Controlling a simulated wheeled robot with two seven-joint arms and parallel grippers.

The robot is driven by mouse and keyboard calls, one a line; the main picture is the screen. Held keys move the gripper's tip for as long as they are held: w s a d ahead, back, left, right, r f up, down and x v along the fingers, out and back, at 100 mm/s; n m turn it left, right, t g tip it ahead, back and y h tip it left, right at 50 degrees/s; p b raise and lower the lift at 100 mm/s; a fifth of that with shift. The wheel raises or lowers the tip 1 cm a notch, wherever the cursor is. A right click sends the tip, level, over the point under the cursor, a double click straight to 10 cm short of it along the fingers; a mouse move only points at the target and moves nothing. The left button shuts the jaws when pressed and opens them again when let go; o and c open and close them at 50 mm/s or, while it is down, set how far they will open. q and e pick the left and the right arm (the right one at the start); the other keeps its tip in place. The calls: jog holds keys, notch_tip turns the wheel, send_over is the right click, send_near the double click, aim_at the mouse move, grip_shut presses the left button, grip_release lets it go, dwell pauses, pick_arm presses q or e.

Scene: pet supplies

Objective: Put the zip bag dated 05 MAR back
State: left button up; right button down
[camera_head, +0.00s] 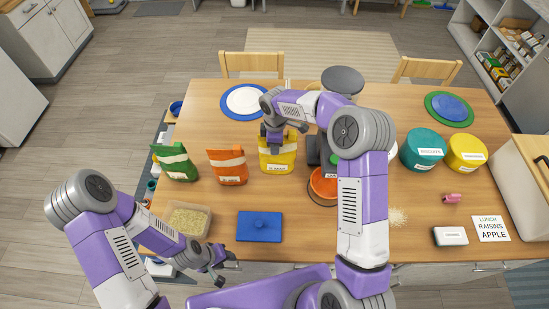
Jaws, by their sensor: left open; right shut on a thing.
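Three zip bags stand upright in a row on the table: a green bag (175,163), an orange bag (229,167) and a yellow bag (277,162). Each has a pale band and a small label; the dates are too small to read. My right gripper (274,143) reaches over from the right and is shut on the top of the yellow bag, which appears to stand at table level. My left gripper (225,270) is open and empty, low at the table's front edge, near the clear tub and away from the bags.
A clear tub of oat-like grains (187,220) and a blue lid (259,227) lie in front. An orange bowl (323,184) is partly hidden by my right arm. Teal (424,148) and yellow (467,150) tubs, a white box (450,236) and a lunch card (491,228) stand right.

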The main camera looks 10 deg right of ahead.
notch_tip(320, 180, down, 6)
jog(key=b, duration=0.2)
jog(key=shift+f, duration=0.2)
jog(key=shift+w+f, duration=0.1)
jog(key=c, duration=0.7)
grip_release()
jog(key=shift+c, duration=0.2)
jog(key=r, duration=0.4)
jog(key=r+p, duration=0.1)
jog(key=r, duration=0.3)
jog(key=r+p, duration=0.1)
jog(key=r, duration=0.3)
jog(key=shift+s+r, duration=0.15)
jog(key=shift+s, duration=0.2)
